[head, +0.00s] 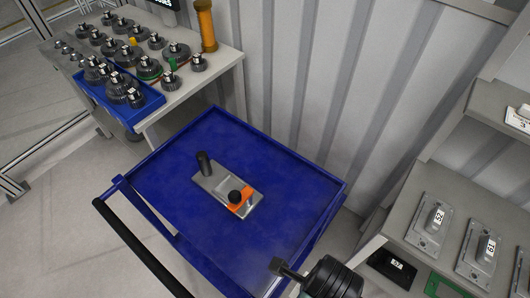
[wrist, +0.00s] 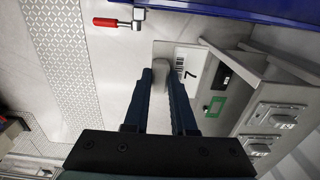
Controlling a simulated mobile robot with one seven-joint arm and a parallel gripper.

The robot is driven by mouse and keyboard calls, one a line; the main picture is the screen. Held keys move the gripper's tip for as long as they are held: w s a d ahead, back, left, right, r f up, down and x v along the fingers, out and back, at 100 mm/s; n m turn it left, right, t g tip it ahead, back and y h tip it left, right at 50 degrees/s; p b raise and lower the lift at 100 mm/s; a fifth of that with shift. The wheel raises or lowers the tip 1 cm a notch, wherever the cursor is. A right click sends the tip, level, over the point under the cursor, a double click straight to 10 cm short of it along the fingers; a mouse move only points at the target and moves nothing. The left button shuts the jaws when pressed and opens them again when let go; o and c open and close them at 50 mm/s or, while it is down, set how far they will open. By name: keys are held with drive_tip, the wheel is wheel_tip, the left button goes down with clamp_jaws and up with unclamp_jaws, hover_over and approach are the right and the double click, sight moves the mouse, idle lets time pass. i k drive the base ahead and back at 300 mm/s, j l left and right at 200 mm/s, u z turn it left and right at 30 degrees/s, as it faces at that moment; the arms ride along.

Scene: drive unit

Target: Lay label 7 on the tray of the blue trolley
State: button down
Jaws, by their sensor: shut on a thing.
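In the wrist view my gripper (wrist: 160,78) is shut on a pale grey grip piece at the edge of label 7 (wrist: 193,62). The label is not clearly visible in the head view.
A metal plate (head: 211,181) with black knobs and an orange piece lies mid-tray, with bare tray around it. A grey shelf (head: 398,225) with numbered units stands at right. A bench with gears in a blue bin (head: 118,108) stands at left. A red-handled tool (wrist: 112,22) shows in the wrist view.

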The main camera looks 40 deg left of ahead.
sight(286, 201)
drive_tip(key=i+j, duration=0.35)
drive_tip(key=j, duration=0.15)
drive_tip(key=i+j, duration=0.3)
drive_tip(key=j, duration=0.2)
